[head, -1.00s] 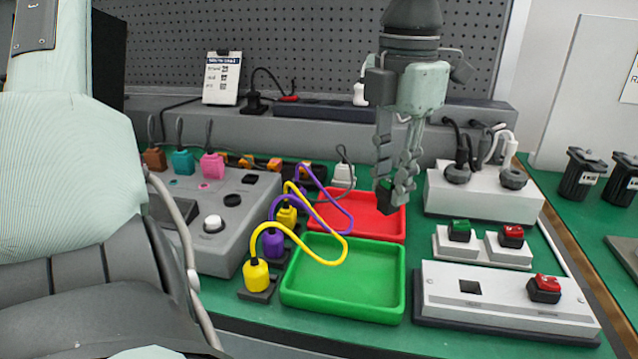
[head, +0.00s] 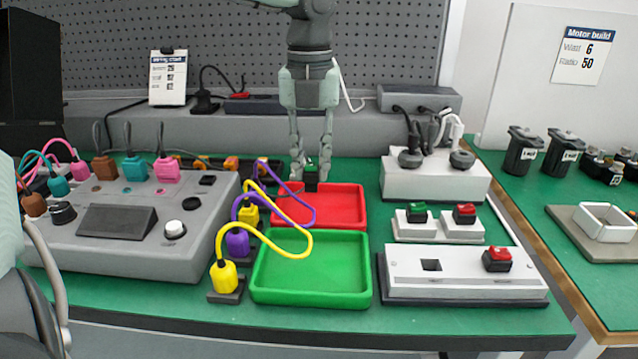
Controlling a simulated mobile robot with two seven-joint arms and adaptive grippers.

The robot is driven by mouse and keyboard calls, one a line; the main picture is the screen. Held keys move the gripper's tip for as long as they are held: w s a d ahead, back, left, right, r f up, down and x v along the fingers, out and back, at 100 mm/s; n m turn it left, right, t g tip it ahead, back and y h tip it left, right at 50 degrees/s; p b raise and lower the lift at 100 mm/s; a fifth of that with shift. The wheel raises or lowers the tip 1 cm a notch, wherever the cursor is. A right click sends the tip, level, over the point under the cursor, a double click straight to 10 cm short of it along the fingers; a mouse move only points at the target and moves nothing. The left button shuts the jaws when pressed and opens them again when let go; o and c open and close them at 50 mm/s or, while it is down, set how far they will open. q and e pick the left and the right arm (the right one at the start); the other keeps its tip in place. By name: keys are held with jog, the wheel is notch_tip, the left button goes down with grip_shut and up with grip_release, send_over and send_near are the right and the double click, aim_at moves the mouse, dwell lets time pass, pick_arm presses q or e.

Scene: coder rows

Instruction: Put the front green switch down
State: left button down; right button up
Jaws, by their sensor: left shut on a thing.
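My left gripper (head: 311,170) is shut on a small dark switch (head: 311,183) with a trace of green at its top, mostly hidden between the fingers. It is at the back edge of the red tray (head: 345,190); I cannot tell whether the switch touches the tray. The front white panel (head: 400,262) has an empty square hole (head: 432,265) at left and a red switch (head: 497,259) at right. Behind it, another green switch (head: 417,212) and red switch (head: 464,213) sit on two small white blocks. My right gripper is not in view.
A green tray (head: 312,297) stands empty in front of the red one. Yellow and purple cables (head: 290,252) arch over the trays' left side. A grey console (head: 120,245) fills the left, and a white socket box (head: 435,183) stands behind the switches.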

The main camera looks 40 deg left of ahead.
pick_arm(q)
jog(key=shift+w+d+f, duration=0.35)
jog(key=shift+w+f, duration=0.1)
jog(key=shift+w, duration=0.25)
notch_tip(320, 180, down, 4)
jog(key=shift+r, duration=0.15)
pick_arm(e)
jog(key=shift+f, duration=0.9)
pick_arm(q)
jog(key=shift+f, duration=0.2)
